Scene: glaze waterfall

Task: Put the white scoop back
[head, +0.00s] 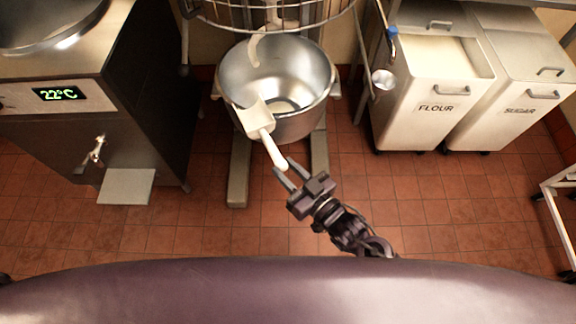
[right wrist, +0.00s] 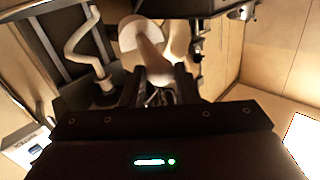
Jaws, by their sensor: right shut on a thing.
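The white scoop (head: 258,118) is in front of the mixer bowl in the head view, its wide end overlapping the bowl's near rim and its handle angled down to the right. My right gripper (head: 284,177) is shut on the handle end. In the right wrist view the pale scoop (right wrist: 147,45) rises beyond the fingertips (right wrist: 160,82). Whether the scoop touches the bowl, I cannot tell. The flour bin (head: 417,128) and the sugar bin (head: 500,118) stand at the right. My left gripper is not in view.
The steel mixer bowl (head: 305,75) stands under a wire guard (head: 270,22), with a hook (head: 254,48) above it. A blue-handled utensil (head: 391,35) hangs beside the flour bin. A dark machine (head: 90,110) stands at the left.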

